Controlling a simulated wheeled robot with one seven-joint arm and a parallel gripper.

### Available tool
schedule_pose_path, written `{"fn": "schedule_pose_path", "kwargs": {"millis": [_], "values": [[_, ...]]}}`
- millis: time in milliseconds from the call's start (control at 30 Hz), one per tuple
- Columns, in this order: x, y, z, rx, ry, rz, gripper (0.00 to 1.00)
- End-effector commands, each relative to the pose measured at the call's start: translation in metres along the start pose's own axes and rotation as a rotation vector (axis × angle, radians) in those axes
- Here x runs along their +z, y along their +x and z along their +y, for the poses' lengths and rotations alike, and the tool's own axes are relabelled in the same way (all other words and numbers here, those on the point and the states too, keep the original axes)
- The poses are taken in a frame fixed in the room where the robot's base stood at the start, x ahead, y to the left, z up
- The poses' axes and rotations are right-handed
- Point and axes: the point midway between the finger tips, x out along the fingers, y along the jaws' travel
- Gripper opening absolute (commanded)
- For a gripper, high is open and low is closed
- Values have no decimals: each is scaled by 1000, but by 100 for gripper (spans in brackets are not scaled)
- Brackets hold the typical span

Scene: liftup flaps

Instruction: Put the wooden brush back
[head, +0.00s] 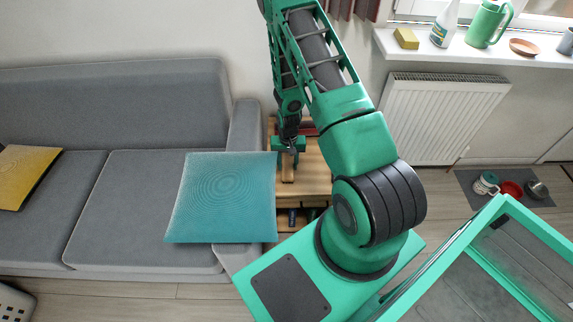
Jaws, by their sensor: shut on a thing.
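My gripper (288,152) points down over a small wooden cabinet (316,183) beside the sofa's right arm. It is shut on a narrow brown wooden piece, which looks like the wooden brush (288,174). The brush shows just below the fingers, against the cabinet's light top. I cannot tell whether it touches the top. The fingers and the arm hide part of the brush and of the cabinet's back. An open space under the top, at the front, holds small dark things (292,217) too small to name.
A teal cushion (222,198) lies at the sofa's (135,200) right end, close to the cabinet. A radiator (440,115) stands right, under a windowsill (470,50) with a green watering can (487,24) and bottle. A grey mat (505,198) with bowls lies on the floor.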

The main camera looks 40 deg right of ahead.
Motion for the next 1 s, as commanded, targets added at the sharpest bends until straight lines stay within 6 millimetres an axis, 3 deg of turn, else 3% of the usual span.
{"fn": "schedule_pose_path", "kwargs": {"millis": [33,100,533,1000], "values": [[0,1,0,0,0,0,45],[0,1,0,0,0,0,59],[-1,-7,0,-1,0,2,59],[-1,-84,-1,-2,-2,3,59]]}}
